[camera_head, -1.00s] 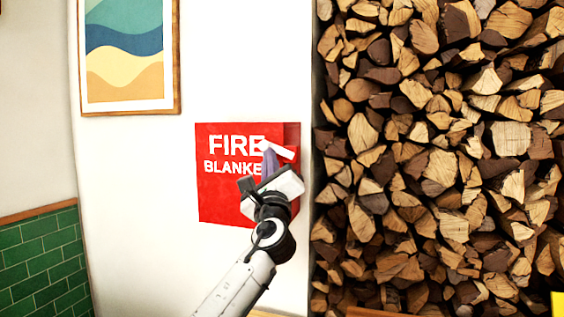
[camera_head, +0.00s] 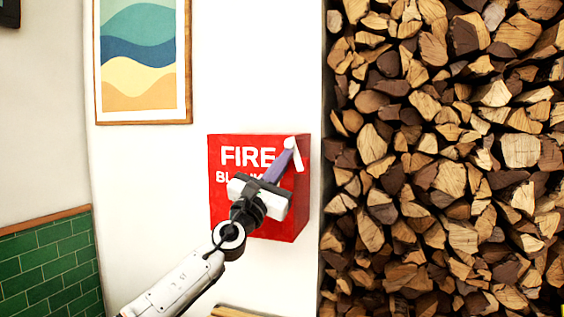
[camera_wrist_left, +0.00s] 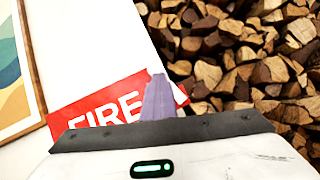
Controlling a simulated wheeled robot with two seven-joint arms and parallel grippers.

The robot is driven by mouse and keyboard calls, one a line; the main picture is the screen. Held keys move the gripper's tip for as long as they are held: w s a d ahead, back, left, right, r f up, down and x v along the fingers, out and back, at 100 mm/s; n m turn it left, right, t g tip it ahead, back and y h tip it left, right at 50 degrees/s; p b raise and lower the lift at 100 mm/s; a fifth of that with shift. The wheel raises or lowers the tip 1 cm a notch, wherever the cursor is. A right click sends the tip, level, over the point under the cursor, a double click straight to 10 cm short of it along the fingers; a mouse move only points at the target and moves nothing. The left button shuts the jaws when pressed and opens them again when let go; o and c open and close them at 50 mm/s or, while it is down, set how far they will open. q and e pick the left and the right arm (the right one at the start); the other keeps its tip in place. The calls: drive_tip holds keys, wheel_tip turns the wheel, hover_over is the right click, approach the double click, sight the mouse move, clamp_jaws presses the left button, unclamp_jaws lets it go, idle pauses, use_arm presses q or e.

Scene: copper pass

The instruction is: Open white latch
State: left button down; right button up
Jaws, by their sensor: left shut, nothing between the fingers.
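The red fire blanket box (camera_head: 230,205) hangs on the white wall in the head view. Its front lettering also shows in the left wrist view (camera_wrist_left: 90,105), partly hidden. The white latch (camera_head: 297,158) is a small bar at the upper right edge of the box and stands steeply tilted. My left gripper (camera_head: 286,152) has its purple fingers shut and empty, with the tips at the latch's upper end. I cannot tell whether they touch it. In the left wrist view the fingers (camera_wrist_left: 158,98) cross the box's right part, and the latch is hard to make out. My right gripper is not in view.
Stacked firewood (camera_head: 440,160) fills the right side beyond a dark edge. A framed wave picture (camera_head: 143,60) hangs at upper left, above green tiles (camera_head: 50,255). Plain white wall (camera_head: 150,180) lies left of the box.

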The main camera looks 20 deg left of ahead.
use_arm(q)
drive_tip(key=w+f+b+v, duration=0.1)
drive_tip(key=f+b+v, duration=0.1)
drive_tip(key=v, duration=1)
drive_tip(key=shift+f+m+h+b, duration=0.3)
drive_tip(key=shift+f+h+b, duration=0.1)
drive_tip(key=shift+b, duration=0.25)
drive_tip(key=shift+s, duration=0.1)
drive_tip(key=s+d+f+n+g+y, duration=0.15)
drive_tip(key=f+n, duration=0.45)
drive_tip(key=f, duration=0.6)
drive_tip(key=s+d+f+n+g, duration=0.3)
drive_tip(key=f+n, duration=0.4)
drive_tip(key=f, duration=0.4)
drive_tip(key=s+d+f+n+g+y, duration=0.1)
drive_tip(key=s+d+f+n+g, duration=0.15)
drive_tip(key=f+n, duration=0.65)
drive_tip(key=s+d+f+n+g, duration=0.2)
drive_tip(key=s+f+n, duration=0.4)
drive_tip(key=s+f, duration=0.3)
drive_tip(key=s+d+f+n+g, duration=0.2)
drive_tip(key=s+f+n+g, duration=0.2)
drive_tip(key=s+f, duration=0.5)
drive_tip(key=s+d+f+n+g+h, duration=0.1)
drive_tip(key=s+d+f+n+g, duration=0.1)
drive_tip(key=s+f+n, duration=0.6)
drive_tip(key=s+f, duration=0.2)
drive_tip(key=s, duration=0.1)
drive_tip(key=shift+s+g, duration=0.4)
